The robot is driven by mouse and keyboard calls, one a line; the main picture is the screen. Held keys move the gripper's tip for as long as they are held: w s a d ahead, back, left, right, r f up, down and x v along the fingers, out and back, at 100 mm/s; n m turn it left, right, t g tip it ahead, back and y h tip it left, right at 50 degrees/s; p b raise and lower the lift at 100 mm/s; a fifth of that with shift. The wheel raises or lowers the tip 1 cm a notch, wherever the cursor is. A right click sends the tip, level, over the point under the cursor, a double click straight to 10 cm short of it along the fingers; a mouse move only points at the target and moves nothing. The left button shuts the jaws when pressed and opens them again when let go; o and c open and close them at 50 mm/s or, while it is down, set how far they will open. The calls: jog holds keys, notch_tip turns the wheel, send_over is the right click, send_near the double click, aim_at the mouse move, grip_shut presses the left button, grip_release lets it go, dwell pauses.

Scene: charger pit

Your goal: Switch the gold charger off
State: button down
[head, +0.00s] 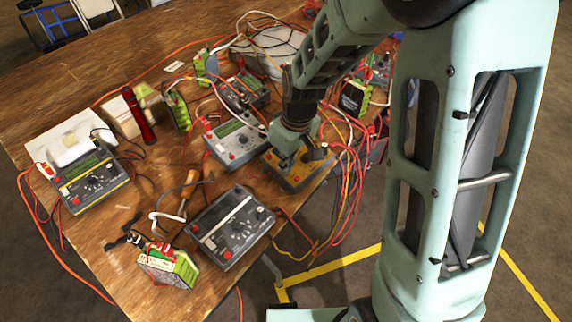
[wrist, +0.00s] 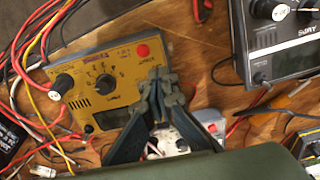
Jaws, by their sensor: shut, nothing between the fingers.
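The gold charger (head: 296,180) sits near the table's front edge in the head view, partly hidden by my gripper (head: 284,160). In the wrist view the gold charger (wrist: 84,52) shows a black knob (wrist: 63,83) on the left, a central dial (wrist: 103,83), a dark display (wrist: 106,118) and a red button (wrist: 142,51) at the upper right. My gripper (wrist: 160,76) is shut and empty. Its fingertips overlap the charger's right side, just below the red button in the picture. I cannot tell whether they touch the panel.
A dark grey charger (head: 232,226) stands front left of the gold one, a light grey charger (head: 235,142) just behind it. A yellow-edged charger (head: 92,182) is at far left. Red and yellow cables (head: 345,190) hang off the right edge. A green battery pack (head: 168,266) lies at front.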

jog(key=shift+s+d+f, duration=0.2)
jog(key=shift+s+f, duration=0.1)
jog(key=shift+f, duration=0.2)
jog(key=shift+w+a+r, duration=0.35)
jog(key=shift+w+a, duration=0.25)
jog(key=shift+a, duration=0.1)
jog(key=shift+r, duration=0.1)
jog(key=shift+w+a+r+p, duration=0.1)
jog(key=shift+w+r+p, duration=0.05)
jog(key=shift+r+p, duration=0.5)
notch_tip(320, 180, up, 13)
jog(key=s+d+p, duration=0.2)
jog(key=p, duration=0.1)
jog(key=shift+d+f, duration=0.15)
jog(key=shift+d, duration=0.05)
